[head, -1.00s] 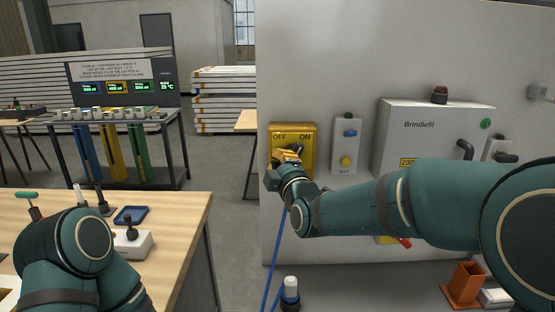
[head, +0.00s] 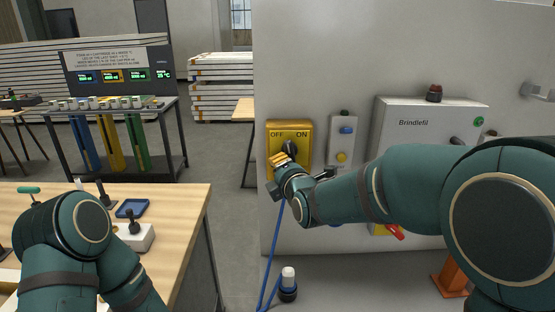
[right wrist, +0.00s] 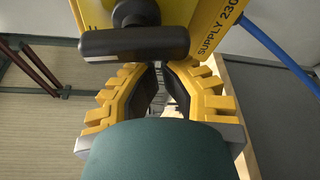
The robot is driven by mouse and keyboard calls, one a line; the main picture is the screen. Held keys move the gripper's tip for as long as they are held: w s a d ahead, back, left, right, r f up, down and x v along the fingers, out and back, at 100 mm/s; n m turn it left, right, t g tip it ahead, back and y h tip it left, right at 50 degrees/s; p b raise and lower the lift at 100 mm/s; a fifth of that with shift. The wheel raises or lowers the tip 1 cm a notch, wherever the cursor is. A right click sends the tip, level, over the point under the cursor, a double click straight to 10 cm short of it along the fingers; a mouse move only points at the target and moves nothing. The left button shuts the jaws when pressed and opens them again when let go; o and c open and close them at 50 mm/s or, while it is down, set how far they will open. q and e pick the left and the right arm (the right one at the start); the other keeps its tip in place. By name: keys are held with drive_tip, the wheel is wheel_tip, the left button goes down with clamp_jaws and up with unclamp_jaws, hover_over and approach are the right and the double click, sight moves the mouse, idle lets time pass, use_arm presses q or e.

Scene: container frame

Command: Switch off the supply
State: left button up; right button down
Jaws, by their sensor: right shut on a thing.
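The yellow supply switch box (head: 305,128), marked OFF on the left and ON on the right, is on the grey panel in the head view. Its black rotary handle (head: 290,147) is partly hidden by my right gripper (head: 281,159). In the right wrist view the handle (right wrist: 130,43) lies as a dark bar across the yellow box face (right wrist: 205,22), at the fingertips of my right gripper (right wrist: 153,70). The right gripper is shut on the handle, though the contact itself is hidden. My left arm is at lower left in the head view; its gripper is not visible.
A test box (head: 342,143) with blue and yellow buttons is right of the switch. The Brindlefil cabinet (head: 413,123) stands further right behind my right arm. A blue cable (head: 273,240) hangs below the switch. A wooden workbench (head: 182,203) is at left.

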use_arm(q)
drive_tip(key=r+p, duration=0.1)
drive_tip(key=w+r+p, duration=0.1)
drive_tip(key=r, duration=0.1)
drive_tip(key=shift+a, duration=0.1)
use_arm(e)
drive_tip(key=n, duration=0.1)
drive_tip(key=d+n+g+h, duration=0.1)
drive_tip(key=n, duration=0.1)
drive_tip(key=shift+d+f, duration=0.2)
drive_tip(key=shift+f, duration=0.05)
drive_tip(key=shift+d+f, duration=0.1)
drive_tip(key=shift+f, duration=0.05)
use_arm(q)
drive_tip(key=shift+f, duration=0.1)
use_arm(e)
drive_tip(key=shift+w+f, duration=0.1)
